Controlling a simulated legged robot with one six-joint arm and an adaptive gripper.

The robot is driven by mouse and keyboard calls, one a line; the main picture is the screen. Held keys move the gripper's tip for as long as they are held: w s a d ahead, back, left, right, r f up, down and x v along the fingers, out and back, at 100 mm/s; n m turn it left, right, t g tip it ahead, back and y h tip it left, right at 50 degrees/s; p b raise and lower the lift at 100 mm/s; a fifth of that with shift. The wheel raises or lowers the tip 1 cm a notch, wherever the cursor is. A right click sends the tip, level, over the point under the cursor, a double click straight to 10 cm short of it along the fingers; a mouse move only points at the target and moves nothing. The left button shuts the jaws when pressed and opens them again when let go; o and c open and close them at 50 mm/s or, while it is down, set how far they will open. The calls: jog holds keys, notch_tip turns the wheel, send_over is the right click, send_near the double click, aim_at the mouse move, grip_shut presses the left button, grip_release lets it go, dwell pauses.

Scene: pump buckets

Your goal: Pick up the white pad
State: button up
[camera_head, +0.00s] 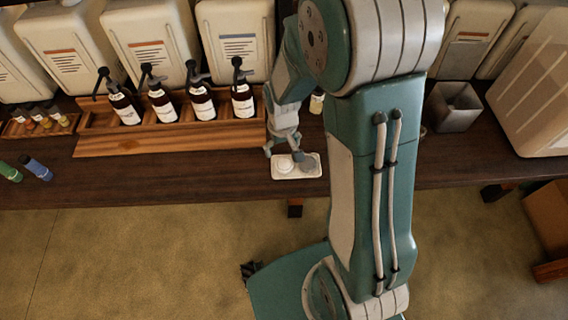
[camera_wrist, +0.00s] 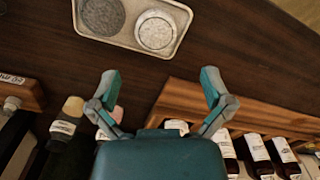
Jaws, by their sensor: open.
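The white pad (camera_wrist: 156,31) is a round, pale disc lying in a small white tray (camera_wrist: 178,45). A grey round pad (camera_wrist: 102,15) lies beside it in the same tray. In the head view, the white pad (camera_head: 284,168) is in the left part of the tray (camera_head: 312,173), near the table's front edge. My gripper (camera_wrist: 160,84) is open and empty, its fingers spread apart. The wrist view shows the tray beyond the fingertips, with the white pad roughly in line with the gap. In the head view, my gripper (camera_head: 283,150) is close to the tray and partly overlaps it.
A wooden rack (camera_head: 175,137) with several dark pump bottles stands left of my gripper. Large white canisters (camera_head: 235,45) line the back. A grey open box (camera_head: 454,107) stands to the right. Small bottles (camera_head: 37,168) lie at the far left. The table front between is clear.

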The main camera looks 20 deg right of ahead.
aim_at(284, 163)
jog(key=f, duration=0.8)
jog(key=shift+d, duration=0.25)
jog(key=c, duration=0.5)
